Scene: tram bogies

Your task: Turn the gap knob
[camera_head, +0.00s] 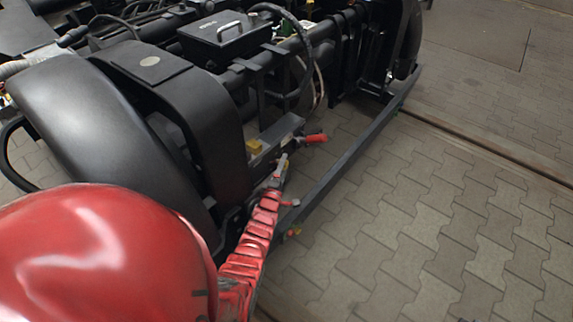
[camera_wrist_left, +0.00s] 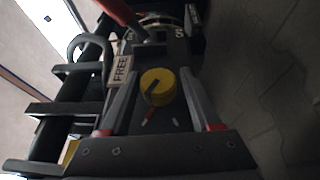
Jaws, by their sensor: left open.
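The yellow round knob (camera_wrist_left: 157,87) with a dark pointer slot shows in the left wrist view, on a dark panel. My left gripper (camera_wrist_left: 158,73) is open, with one finger on each side of the knob. A gap seems to show between the knob and each finger; contact cannot be told. Below the knob in that view are small red and white marks on the panel. In the head view my left gripper (camera_head: 281,168) is at the low bar beside the bogie, and the knob cannot be made out there. My right gripper is not in view.
A "FREE" label (camera_wrist_left: 121,70) sits beside the knob, and a red lever (camera_wrist_left: 119,12) lies beyond it. In the head view a red handle (camera_head: 316,138) and a yellow block (camera_head: 254,146) are close to my gripper. Paved floor (camera_head: 430,220) is clear on the right.

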